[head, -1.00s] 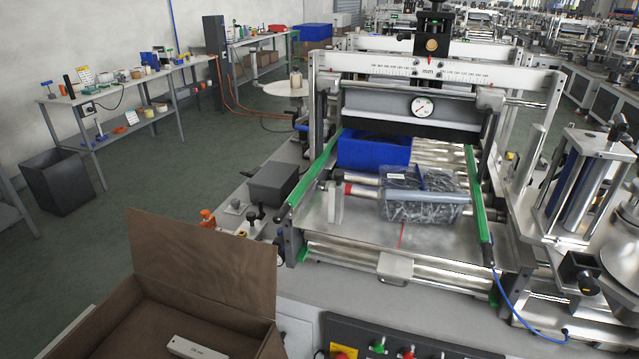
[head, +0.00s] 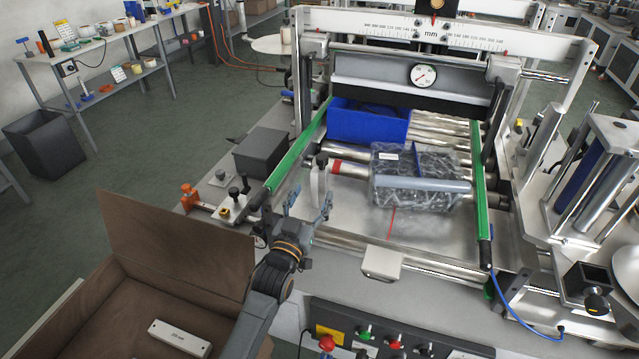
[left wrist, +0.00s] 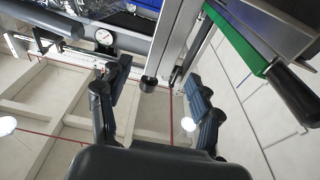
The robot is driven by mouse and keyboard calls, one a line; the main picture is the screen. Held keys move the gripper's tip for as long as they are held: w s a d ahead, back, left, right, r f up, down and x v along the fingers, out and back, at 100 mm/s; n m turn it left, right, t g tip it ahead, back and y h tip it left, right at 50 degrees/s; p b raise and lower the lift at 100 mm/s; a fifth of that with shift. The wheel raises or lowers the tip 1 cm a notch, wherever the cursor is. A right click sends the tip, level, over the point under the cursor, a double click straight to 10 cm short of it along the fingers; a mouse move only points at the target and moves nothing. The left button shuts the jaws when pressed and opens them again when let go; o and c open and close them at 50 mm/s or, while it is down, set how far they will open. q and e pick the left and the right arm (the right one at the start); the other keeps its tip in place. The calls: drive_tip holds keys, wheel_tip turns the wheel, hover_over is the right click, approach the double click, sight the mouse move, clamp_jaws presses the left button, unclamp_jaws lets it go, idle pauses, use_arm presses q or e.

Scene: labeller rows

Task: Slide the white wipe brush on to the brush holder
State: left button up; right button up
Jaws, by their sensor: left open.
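A long white block with small print (head: 180,338), which may be the white wipe brush, lies in the brown cardboard box at the lower left. An upright pale plate with a dark knob (head: 318,185) stands at the left of the machine bed; I cannot tell whether it is the brush holder. My left gripper (head: 311,204) is open just in front of this plate, beside the green rail. In the left wrist view, my left gripper (left wrist: 155,102) has its fingers spread, with a metal bar ending in a dark knob (left wrist: 150,83) seen between them. My right gripper is not in view.
The cardboard box (head: 190,235) has a raised flap. Green rails (head: 300,150) flank the bed, which holds a film-wrapped pack (head: 415,165) and a blue bin (head: 368,125). A dark box (head: 262,152) stands at left. Control buttons (head: 365,332) line the front.

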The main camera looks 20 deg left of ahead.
sight(318, 182)
use_arm(q)
drive_tip(key=shift+w, duration=0.75)
drive_tip(key=shift+w+r, duration=0.2)
drive_tip(key=shift+w, duration=0.1)
drive_tip(key=w, duration=0.1)
drive_tip(key=w+p, duration=0.1)
drive_tip(key=w, duration=0.1)
drive_tip(key=shift+w+r, duration=0.2)
drive_tip(key=shift+w, duration=0.6)
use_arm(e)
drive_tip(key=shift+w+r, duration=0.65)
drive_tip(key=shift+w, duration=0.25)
use_arm(q)
drive_tip(key=shift+s, duration=0.1)
drive_tip(key=shift+c, duration=0.9)
drive_tip(key=c, duration=1.1)
clamp_jaws()
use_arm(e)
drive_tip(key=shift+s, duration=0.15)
